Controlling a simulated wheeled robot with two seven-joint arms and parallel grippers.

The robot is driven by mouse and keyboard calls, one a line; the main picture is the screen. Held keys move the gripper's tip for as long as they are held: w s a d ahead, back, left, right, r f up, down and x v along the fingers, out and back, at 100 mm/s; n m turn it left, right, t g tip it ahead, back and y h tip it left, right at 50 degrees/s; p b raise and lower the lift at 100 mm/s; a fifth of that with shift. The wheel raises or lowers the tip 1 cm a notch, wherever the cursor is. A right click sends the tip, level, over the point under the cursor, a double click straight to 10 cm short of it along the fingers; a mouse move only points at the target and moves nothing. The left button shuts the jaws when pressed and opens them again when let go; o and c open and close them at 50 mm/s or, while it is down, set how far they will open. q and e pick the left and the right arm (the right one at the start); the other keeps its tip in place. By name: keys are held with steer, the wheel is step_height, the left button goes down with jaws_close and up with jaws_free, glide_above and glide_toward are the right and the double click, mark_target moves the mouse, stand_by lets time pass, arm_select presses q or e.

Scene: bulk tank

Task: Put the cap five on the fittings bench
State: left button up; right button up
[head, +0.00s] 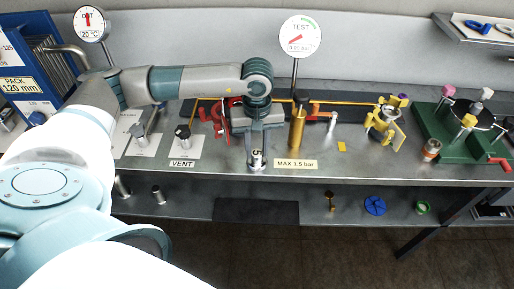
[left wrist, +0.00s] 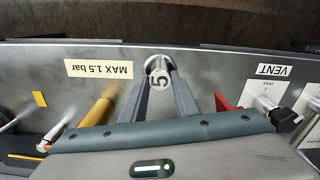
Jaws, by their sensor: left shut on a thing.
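Cap five, a small silver cylinder marked "5" (head: 256,158), is between the fingers of my left gripper (head: 256,155). The left wrist view shows the cap's numbered face (left wrist: 158,68) with a finger on each side of it. My left gripper is shut on it near the front edge of the long grey steel bench (head: 350,160), between the VENT and MAX 1.5 bar labels. I cannot tell whether the cap touches the bench. No sign names a fittings bench. My right gripper is not in view.
A gold cylinder (head: 297,130) stands just right of my gripper, with red-handled parts (head: 214,118) to its left. A yellow clamp (head: 385,122) and green fixture (head: 450,128) stand farther right. The lower shelf (head: 285,208) holds a blue disc (head: 375,205) and a green ring (head: 423,207).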

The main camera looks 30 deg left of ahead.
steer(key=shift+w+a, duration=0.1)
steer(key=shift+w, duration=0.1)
arm_select(q)
steer(key=o, duration=1.2)
steer(key=shift+c, duration=0.2)
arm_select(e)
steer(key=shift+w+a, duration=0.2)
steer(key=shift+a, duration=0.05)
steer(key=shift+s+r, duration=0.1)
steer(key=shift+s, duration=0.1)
